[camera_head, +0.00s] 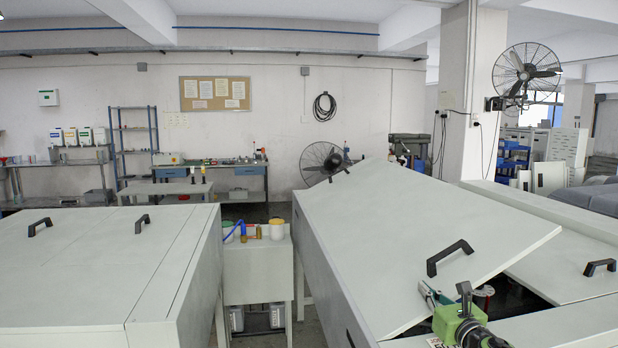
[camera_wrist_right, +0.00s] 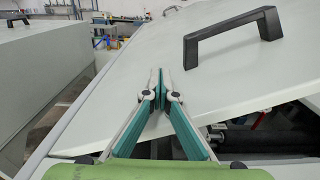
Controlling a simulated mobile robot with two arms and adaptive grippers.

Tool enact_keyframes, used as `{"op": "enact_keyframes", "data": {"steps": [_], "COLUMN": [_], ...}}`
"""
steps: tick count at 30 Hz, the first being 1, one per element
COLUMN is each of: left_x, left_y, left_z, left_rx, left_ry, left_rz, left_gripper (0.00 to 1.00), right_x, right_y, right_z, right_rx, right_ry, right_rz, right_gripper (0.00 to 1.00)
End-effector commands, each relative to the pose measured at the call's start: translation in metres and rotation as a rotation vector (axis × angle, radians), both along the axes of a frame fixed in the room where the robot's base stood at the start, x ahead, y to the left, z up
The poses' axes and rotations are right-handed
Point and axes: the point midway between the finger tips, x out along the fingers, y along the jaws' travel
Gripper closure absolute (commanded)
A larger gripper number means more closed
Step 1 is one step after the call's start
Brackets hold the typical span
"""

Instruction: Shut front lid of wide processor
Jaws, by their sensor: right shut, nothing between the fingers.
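The wide processor (camera_head: 322,266) stands on the right in the head view. Its pale grey front lid (camera_head: 400,220) is raised and tilted, with a dark opening under its right edge. A black handle (camera_head: 449,257) sits near that edge. My right gripper (camera_head: 424,288) is shut and empty at the lid's near edge, below the handle. In the right wrist view, the closed fingertips (camera_wrist_right: 159,78) overlap the lid (camera_wrist_right: 270,85), left of and below the handle (camera_wrist_right: 232,34). I cannot tell whether they touch it. My left gripper is out of view.
A second pale machine (camera_head: 80,270) with closed lids stands at left. A small stand (camera_head: 258,275) with cups and a blue-handled tool fills the gap between machines. Another flat lid (camera_head: 565,255) with a black handle lies right of the opening.

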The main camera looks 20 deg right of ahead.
Motion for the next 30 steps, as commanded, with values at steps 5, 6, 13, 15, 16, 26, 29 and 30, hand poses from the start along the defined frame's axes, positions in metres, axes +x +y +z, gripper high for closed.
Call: {"op": "enact_keyframes", "data": {"steps": [5,6,13,15,16,26,29,30], "left_x": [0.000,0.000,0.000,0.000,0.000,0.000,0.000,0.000], "left_y": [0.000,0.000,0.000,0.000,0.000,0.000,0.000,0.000], "left_z": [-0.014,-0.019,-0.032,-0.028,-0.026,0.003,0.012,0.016], "left_rx": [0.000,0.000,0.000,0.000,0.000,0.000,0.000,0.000], "left_ry": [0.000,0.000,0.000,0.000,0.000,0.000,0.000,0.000], "left_rz": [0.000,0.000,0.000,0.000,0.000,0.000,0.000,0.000], "left_gripper": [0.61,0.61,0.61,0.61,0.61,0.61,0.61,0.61], "right_x": [-0.002,-0.002,-0.004,-0.008,-0.010,-0.046,-0.057,-0.062], "right_y": [-0.006,-0.008,-0.016,-0.015,-0.015,-0.005,-0.002,-0.001], "right_z": [-0.015,-0.019,-0.032,-0.030,-0.028,-0.012,-0.008,-0.006], "right_rx": [-0.002,-0.001,-0.001,0.000,0.000,0.003,0.003,0.003], "right_ry": [0.001,0.002,0.001,0.002,0.003,0.002,0.001,0.000], "right_rz": [-0.002,-0.002,0.001,0.002,0.002,0.004,0.003,0.004], "right_gripper": [1.00,1.00,1.00,1.00,1.00,1.00,1.00,1.00]}}
